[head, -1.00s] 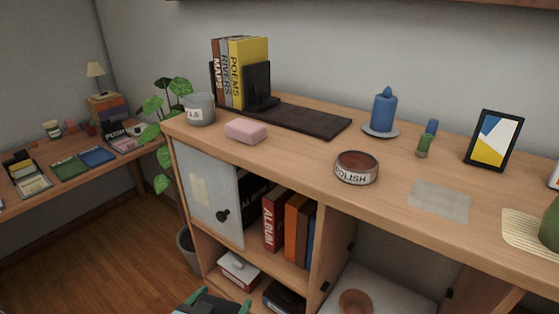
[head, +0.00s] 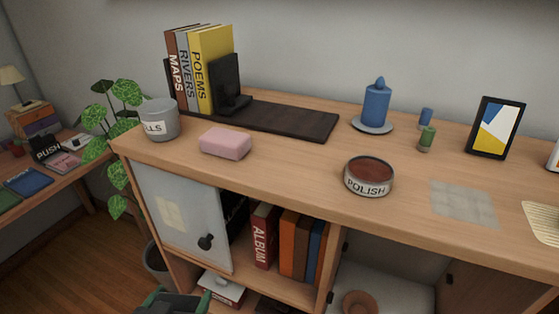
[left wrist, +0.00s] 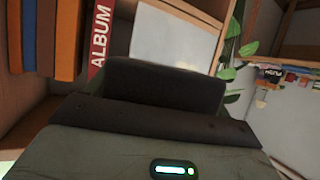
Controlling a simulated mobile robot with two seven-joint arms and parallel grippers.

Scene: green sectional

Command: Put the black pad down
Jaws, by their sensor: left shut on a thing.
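My left gripper (head: 172,304) shows at the bottom edge of the head view, in front of the cabinet, below the counter top. In the left wrist view a dark block (left wrist: 165,88) stands at the front of my left gripper; it looks like the black pad, held in the shut jaws. The fingertips themselves are hard to make out against it. The pad cannot be told apart from the gripper in the head view. My right gripper is not in view.
The wooden counter (head: 290,165) holds a pink soap (head: 226,143), a polish tin (head: 369,177), a grey pot (head: 159,120), a black bookend base (head: 285,119), a blue candle (head: 376,105) and a grey cloth patch (head: 463,203). Bare wood lies between soap and tin. Albums (head: 263,237) stand below.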

